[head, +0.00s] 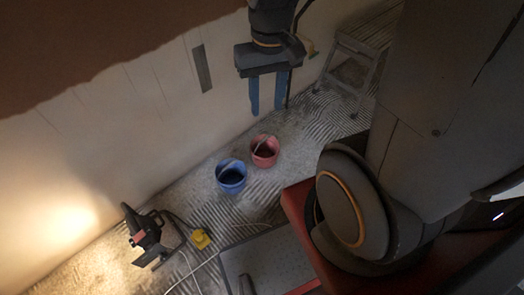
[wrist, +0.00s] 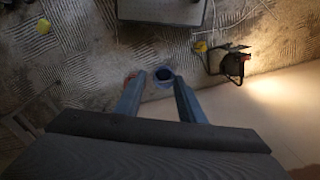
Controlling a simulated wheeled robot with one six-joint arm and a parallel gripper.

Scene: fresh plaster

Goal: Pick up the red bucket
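The red bucket (head: 265,152) stands upright on the floor in the head view, touching or very close to the blue bucket (head: 231,178) at its lower left. My gripper (head: 268,109) hangs above and behind the red bucket, near the wall. Its two blue fingers are apart with nothing between them. In the wrist view my gripper (wrist: 160,80) points down at the floor, fingers spread. The blue bucket (wrist: 164,75) shows between the fingertips there. A small reddish bit by the left finger may be the red bucket, mostly hidden.
A work lamp (head: 146,236) lights the wall at lower left. A yellow object (head: 200,239) and pale cables lie near it. A stepladder (head: 354,68) stands at upper right. A grey flat panel (head: 265,258) lies in front of the buckets. The plaster wall (head: 150,110) runs behind.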

